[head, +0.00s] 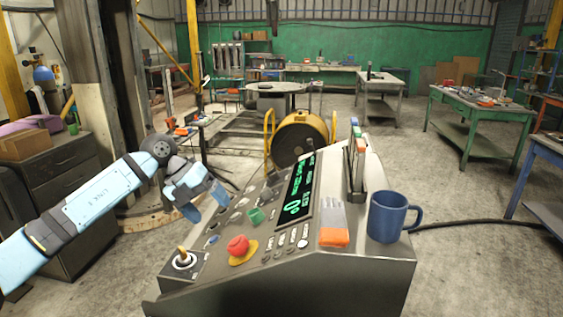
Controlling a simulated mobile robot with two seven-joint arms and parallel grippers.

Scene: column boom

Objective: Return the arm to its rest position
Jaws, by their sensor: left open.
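My left arm (90,203) is light blue and reaches in from the left edge. It extends over the left side of a grey control console (340,268). My left gripper (205,203) is open and empty, with its fingers pointing down and to the right. It hangs near the console's left edge, beside the knobs and the green switch (256,216). I cannot tell whether a fingertip touches the panel. My right gripper is not in view.
The console carries a red mushroom button (238,246), a joystick (183,259), a lit green display (298,199) and a blue mug (388,217). A dark drawer cabinet (68,175) stands behind my left arm. A yellow cable reel (298,140) stands beyond. Open floor lies right.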

